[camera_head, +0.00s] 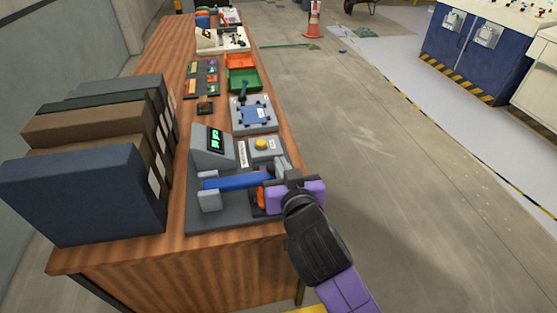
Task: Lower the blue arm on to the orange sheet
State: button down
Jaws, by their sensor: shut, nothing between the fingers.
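The blue arm (238,181) lies across a grey device (222,217) at the near end of the wooden table. Its left end is at a light grey block (208,199), and its right end runs close to my gripper. A small orange patch (259,198) shows just left of my gripper, mostly hidden; I take it for the orange sheet. Whether the blue arm touches it cannot be told. My gripper (280,170) is at the right side of the device, beside the arm's right end. It is shut and empty, with its fingers partly hidden by its purple body.
A grey box with a green display (213,145) and a yellow button (261,144) stand behind the arm. Large dark binders (85,190) fill the table's left. Floor at right is open.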

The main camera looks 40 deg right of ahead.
jog(key=v, duration=0.5)
jog(key=shift+r, duration=0.1)
dwell(0.4)
jog(key=s+a+r+n+t+y, duration=0.1)
jog(key=s+a+n+t+y, duration=0.4)
jog(key=a, duration=0.4)
jog(key=s+f+g+y, duration=0.1)
jog(key=s+f, duration=0.2)
jog(key=s, duration=0.8)
jog(key=s+a+f+n+g+y+p, duration=0.1)
jog(key=s+f, duration=0.3)
jog(key=s, duration=0.7)
jog(key=shift+a+g+p, duration=0.15)
jog(key=shift+g+p, duration=0.15)
jog(key=shift+g, duration=0.5)
